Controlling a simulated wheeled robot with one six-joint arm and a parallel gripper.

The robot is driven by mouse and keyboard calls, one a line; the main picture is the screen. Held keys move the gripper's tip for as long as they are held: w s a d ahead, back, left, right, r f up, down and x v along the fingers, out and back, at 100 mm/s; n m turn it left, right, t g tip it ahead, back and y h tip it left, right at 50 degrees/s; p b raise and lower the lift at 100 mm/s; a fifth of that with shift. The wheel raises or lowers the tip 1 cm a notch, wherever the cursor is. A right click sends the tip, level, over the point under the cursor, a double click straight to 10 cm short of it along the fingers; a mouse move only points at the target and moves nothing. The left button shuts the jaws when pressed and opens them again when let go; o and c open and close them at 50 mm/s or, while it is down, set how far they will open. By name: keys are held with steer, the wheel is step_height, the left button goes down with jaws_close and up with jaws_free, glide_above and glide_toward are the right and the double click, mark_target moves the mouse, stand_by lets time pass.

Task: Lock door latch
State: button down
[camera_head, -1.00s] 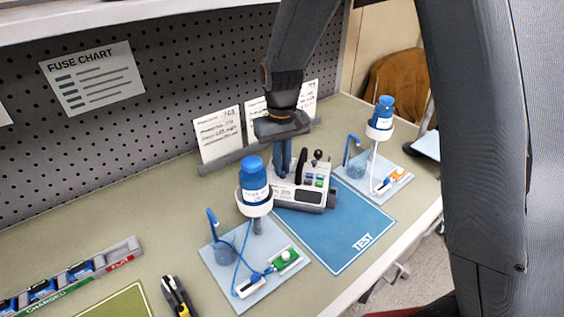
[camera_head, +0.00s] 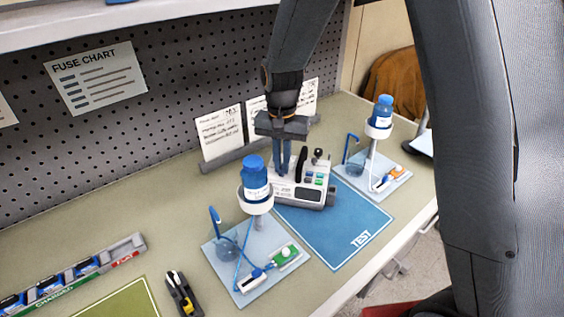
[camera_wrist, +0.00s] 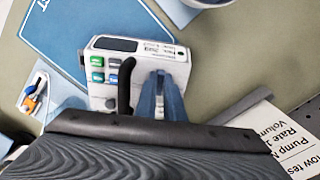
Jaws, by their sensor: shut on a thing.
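The infusion pump (camera_head: 312,193) is a white and grey box with coloured keys and a dark screen, at the back left of the blue TEST mat. It also shows in the wrist view (camera_wrist: 106,72). A black curved handle (camera_wrist: 125,84) stands up beside the keys. My gripper (camera_head: 283,168) points down at the pump's left end. In the wrist view its blue fingers (camera_wrist: 160,98) are close together beside the black handle, shut on a small part at that end, seemingly the door latch.
A stand with a blue-capped bottle (camera_head: 255,180) is close in front of the pump, and another bottle (camera_head: 383,112) stands behind right. Written cards (camera_head: 220,133) lean behind. The TEST mat (camera_head: 350,235) is bare in front. A yellow-black tool (camera_head: 183,295) lies front left.

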stand_by(0.4)
steer(key=c, duration=1.9)
jaws_free()
steer(key=shift+o, duration=0.2)
steer(key=shift+r+b, duration=1.2)
steer(key=shift+r, duration=2.75)
steer(key=s+d+f+n+t, duration=0.3)
steer(key=s+d, duration=1)
steer(key=d, duration=0.2)
steer(key=shift+n+g, duration=0.3)
steer(key=shift+g, duration=0.5)
steer(key=f+b, duration=0.1)
steer(key=s+f+b, duration=0.1)
steer(key=f, duration=0.1)
steer(key=s+f+b, duration=0.1)
steer(key=f, duration=0.1)
steer(key=shift+f+b, duration=0.25)
steer(key=shift+b, duration=0.1)
